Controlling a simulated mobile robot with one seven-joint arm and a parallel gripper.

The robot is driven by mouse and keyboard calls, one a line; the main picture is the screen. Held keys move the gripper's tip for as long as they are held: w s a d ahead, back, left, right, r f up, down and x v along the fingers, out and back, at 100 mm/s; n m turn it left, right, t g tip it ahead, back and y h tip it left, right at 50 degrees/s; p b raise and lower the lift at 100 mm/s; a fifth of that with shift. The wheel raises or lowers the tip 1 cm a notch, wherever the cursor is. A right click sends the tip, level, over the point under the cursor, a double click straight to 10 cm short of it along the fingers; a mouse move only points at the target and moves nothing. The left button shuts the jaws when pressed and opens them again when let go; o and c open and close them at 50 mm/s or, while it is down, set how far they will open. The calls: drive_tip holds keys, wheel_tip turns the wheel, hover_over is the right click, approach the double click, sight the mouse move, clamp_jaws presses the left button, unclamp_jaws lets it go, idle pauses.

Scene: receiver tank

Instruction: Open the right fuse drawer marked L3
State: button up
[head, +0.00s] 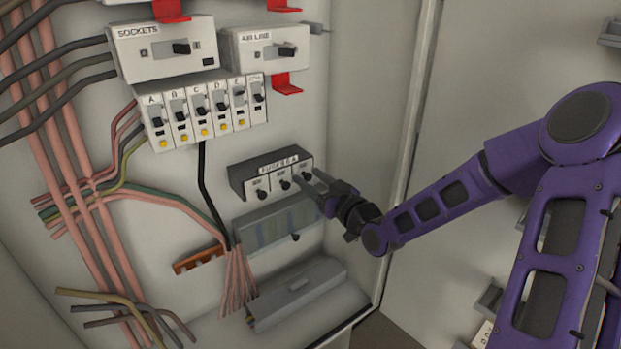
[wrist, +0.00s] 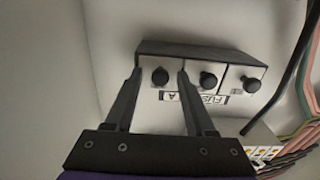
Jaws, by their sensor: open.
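The black fuse block (head: 240,176) is on the back panel, with three white-fronted drawers side by side, each with a dark round knob. All three fronts look flush; their small marks are too small to read. The right drawer (head: 304,171) is the leftmost drawer in the wrist view, which is turned over, and its knob (wrist: 160,77) shows there. My gripper (head: 322,184) is open and empty. In the wrist view its fingertips (wrist: 159,72) lie one on each side of that knob. Contact with the knob cannot be told.
A grey-green terminal box (head: 265,228) sits just below the fuse block and a grey trough (head: 297,293) lower down. Breakers (head: 200,110) are above left, with pink cables (head: 85,180) further left. The cabinet's side wall (head: 370,110) is bare on the right.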

drive_tip(key=shift+c, duration=0.3)
clamp_jaws()
idle(1.1)
